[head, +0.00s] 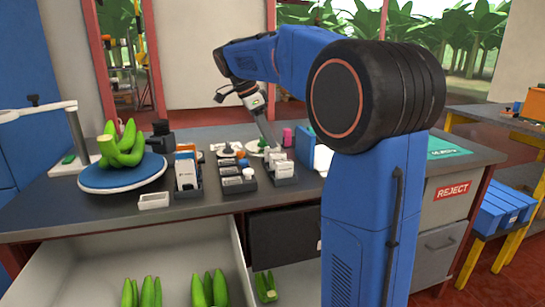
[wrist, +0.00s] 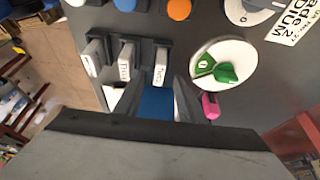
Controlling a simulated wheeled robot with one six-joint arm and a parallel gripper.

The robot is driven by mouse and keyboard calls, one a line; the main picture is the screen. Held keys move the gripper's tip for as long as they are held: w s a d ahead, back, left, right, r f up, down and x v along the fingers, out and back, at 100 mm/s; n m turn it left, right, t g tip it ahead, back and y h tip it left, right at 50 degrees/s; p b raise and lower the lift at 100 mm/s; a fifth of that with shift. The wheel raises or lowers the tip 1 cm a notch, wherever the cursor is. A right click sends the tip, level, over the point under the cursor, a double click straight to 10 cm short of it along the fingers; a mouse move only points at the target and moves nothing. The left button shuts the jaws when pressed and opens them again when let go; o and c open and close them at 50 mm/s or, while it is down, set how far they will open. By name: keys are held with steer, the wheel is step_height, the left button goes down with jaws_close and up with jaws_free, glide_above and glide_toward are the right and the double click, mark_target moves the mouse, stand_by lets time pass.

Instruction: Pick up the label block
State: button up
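Several white blocks with printed faces stand in black slotted holders on the grey counter. In the wrist view, one printed white block (wrist: 160,66) stands in the slot closest to my gripper, beside two similar blocks (wrist: 125,60) and (wrist: 93,57); I cannot tell which is the label block. The holder with white blocks (head: 284,168) also shows in the head view. My gripper (wrist: 158,88) hangs above the counter, with two grey fingers apart and a blue surface visible between them. It holds nothing that I can see. In the head view its tip (head: 268,140) is small and partly lost against the clutter.
A white round plate with green pieces (wrist: 224,64) and a pink object (wrist: 210,106) lie close to my gripper. A blue upright panel (head: 304,146) stands right of the holders. A blue turntable with green bananas (head: 122,178) is at left. An open drawer (head: 80,272) juts out below.

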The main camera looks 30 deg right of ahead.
steer(key=shift+x, duration=2.15)
steer(key=shift+s, duration=0.1)
jaws_close()
step_height(320, 180, up, 10)
